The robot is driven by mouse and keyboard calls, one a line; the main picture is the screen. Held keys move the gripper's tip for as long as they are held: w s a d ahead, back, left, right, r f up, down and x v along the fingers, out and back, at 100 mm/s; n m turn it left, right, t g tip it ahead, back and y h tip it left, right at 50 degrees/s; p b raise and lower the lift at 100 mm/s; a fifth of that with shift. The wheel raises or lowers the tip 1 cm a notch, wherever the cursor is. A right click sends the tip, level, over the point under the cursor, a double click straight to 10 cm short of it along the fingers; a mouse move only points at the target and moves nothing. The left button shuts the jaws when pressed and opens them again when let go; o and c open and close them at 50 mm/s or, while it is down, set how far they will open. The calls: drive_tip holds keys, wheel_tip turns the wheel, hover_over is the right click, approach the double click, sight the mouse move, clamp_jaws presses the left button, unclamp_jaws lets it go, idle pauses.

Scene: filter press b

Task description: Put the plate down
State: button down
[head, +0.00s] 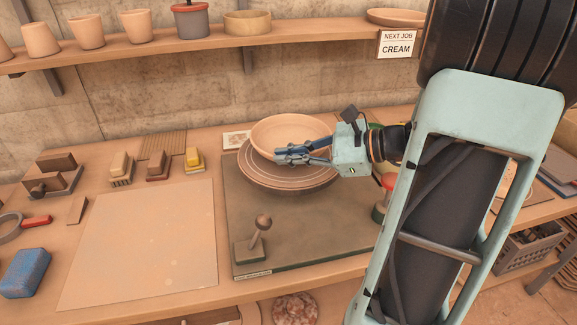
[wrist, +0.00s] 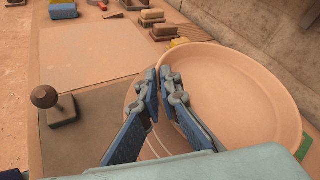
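The plate (head: 290,130), a shallow clay-coloured dish with a raised rim, appears over a round ringed disc (head: 258,174) on the dark green board. It also fills the right of the wrist view (wrist: 245,90). My gripper (head: 280,153) reaches in from the right to the plate's near rim. In the wrist view my gripper's fingers (wrist: 162,78) are close together, one inside the rim and one outside, pinching it. The plate looks level or nearly so. I cannot tell whether its underside touches the disc. The plate hides much of the disc.
A stamp-like tool with a round knob (head: 263,224) stands on the board's (head: 310,235) near left. A pale flat slab (head: 145,240) lies left, with several brushes or blocks behind it. A shelf (head: 215,48) of pots runs along the wall, with a "NEXT JOB CREAM" sign (head: 397,43).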

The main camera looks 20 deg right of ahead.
drive_tip(key=shift+f+b, duration=0.65)
drive_tip(key=shift+f, duration=0.6)
drive_tip(key=shift+f, duration=0.15)
drive_tip(key=c, duration=2.2)
unclamp_jaws()
drive_tip(key=shift+o, duration=0.2)
drive_tip(key=shift+s+d+r, duration=0.1)
drive_tip(key=shift+r, duration=0.1)
drive_tip(key=p+v, duration=0.1)
drive_tip(key=v, duration=1)
drive_tip(key=shift+s+d, duration=0.25)
